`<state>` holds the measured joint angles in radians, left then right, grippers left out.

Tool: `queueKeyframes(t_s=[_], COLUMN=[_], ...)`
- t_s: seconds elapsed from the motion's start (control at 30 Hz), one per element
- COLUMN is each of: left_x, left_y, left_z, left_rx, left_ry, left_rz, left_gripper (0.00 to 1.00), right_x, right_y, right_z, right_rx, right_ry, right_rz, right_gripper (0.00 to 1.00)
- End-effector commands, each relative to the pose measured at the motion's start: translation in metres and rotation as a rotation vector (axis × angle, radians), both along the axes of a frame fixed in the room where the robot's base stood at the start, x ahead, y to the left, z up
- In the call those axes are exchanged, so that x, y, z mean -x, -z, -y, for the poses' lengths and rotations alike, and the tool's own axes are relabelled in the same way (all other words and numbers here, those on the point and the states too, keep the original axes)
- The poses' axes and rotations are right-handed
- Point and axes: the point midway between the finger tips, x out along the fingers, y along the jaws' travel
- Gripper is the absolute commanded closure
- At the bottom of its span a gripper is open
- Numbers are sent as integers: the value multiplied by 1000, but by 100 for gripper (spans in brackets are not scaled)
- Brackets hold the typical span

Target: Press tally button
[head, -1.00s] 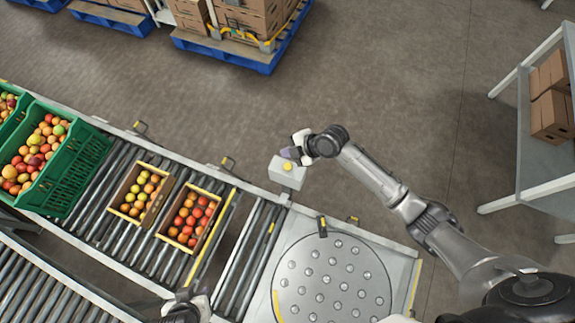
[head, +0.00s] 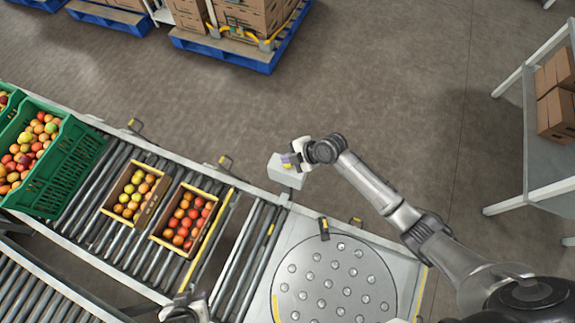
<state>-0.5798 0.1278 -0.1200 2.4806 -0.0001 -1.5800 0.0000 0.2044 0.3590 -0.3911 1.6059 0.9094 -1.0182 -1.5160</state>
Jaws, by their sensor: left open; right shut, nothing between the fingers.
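The tally button is a small yellow button (head: 287,166) on top of a pale grey box (head: 284,175) at the conveyor's far edge. My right gripper (head: 290,160) is shut and empty, its fingertips over the button and covering much of it. I cannot tell whether they touch it or whether it is pressed down. My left gripper (head: 188,302) is at the bottom edge, over the near side of the roller conveyor and far from the button. It is open, and only part of it shows.
A round ball-transfer plate (head: 325,300) lies right of the rollers.

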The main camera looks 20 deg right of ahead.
Motion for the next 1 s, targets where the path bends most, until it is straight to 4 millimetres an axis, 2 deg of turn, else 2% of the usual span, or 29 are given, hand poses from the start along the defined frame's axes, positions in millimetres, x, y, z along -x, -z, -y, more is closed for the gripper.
queueKeyframes(t_s=[0.03, 0.2, 1.0], left_x=[0, 0, 0], left_y=[10, 15, 15], left_z=[0, 2, 1], left_rx=[0, 7, 2], left_ry=[-1, -4, -1], left_rz=[0, -1, -1], left_gripper=[57, 57, 57], right_x=[0, 0, 0], right_y=[10, 17, 16], right_z=[0, 0, 0], right_rx=[2, 0, 0], right_ry=[-1, 0, 0], right_rz=[0, 0, 0], right_gripper=[100, 100, 100])
